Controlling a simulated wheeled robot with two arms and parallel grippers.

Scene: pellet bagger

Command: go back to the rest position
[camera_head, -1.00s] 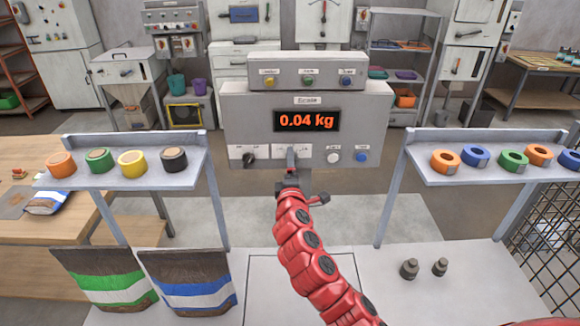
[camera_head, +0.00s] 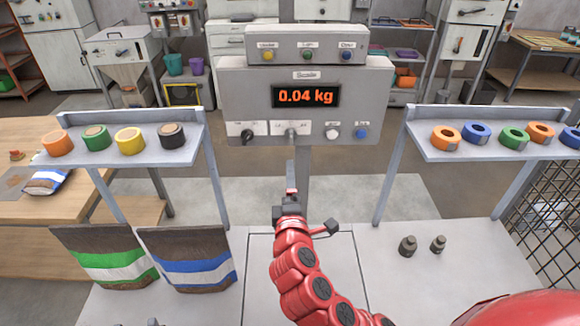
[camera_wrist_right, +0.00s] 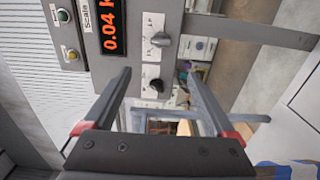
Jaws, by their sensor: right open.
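My right gripper (camera_head: 291,172) is at the end of the red arm in the middle of the head view, just below the scale's control panel. In the right wrist view its two fingers stand wide apart with nothing between them (camera_wrist_right: 160,88). The grey scale box (camera_head: 380,100) reads 0.04 kg on its display (camera_head: 306,96). Its grey knob (camera_head: 291,134) and black knob (camera_head: 247,136) show above the gripper, and a gap separates the gripper from the grey knob. In the wrist view the black knob (camera_wrist_right: 157,86) appears beyond the fingers. My left gripper is not in view.
Shelves hold tape rolls at left (camera_head: 165,165) and right (camera_head: 480,155). A bag with a green stripe (camera_head: 105,262) and one with a blue stripe (camera_head: 188,265) stand at left. Two small weights (camera_head: 408,246) stand on the right. The platform (camera_head: 262,262) below my arm looks bare.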

